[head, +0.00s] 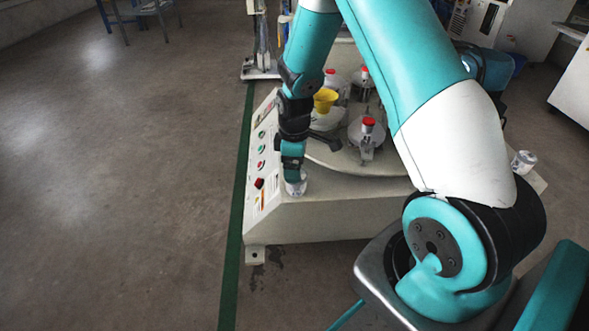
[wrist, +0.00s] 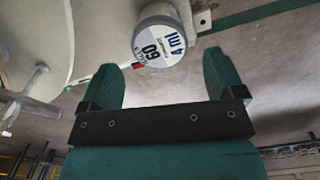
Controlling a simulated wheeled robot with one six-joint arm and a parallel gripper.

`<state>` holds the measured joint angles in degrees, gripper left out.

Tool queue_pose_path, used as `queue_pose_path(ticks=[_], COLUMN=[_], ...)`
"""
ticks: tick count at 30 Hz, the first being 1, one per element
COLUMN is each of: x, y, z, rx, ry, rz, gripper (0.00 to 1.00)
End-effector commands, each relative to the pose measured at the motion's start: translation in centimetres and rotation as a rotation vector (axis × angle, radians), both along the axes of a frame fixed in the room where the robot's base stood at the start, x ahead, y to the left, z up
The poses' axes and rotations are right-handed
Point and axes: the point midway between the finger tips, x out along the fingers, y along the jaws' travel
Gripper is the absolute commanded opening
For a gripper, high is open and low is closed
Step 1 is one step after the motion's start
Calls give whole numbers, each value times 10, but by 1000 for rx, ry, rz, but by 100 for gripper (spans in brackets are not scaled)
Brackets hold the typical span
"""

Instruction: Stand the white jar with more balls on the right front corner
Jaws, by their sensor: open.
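A white jar (head: 297,187) stands on the near left corner of the machine's top, partly hidden by my gripper (head: 293,170). In the wrist view this jar (wrist: 160,40) has a grey rim and a label that seems to read "60" and "4 ml". My gripper is open in the wrist view (wrist: 161,65), with the jar just ahead of and between its two green fingertips. I see no grip on it. A second white jar (head: 523,162) stands near the machine's right corner, beyond my arm. Its marking is too small to read, and balls cannot be seen in either jar.
The machine's top (head: 340,186) carries a round table with several red-capped units (head: 367,140) and a yellow funnel (head: 325,100). Buttons (head: 259,183) line its left side. My arm hides much of the right side. Open floor (head: 120,200) lies left of a green line (head: 236,230).

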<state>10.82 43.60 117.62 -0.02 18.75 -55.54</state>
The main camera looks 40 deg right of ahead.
Motion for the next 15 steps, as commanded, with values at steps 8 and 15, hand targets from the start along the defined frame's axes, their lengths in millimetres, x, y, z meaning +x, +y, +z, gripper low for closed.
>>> queue_pose_path(ticks=[8,15], x=[0,-5], y=[0,36], z=[51,97], rx=[0,44], ry=[-1,-31], rz=[0,-26], gripper=[88,88])
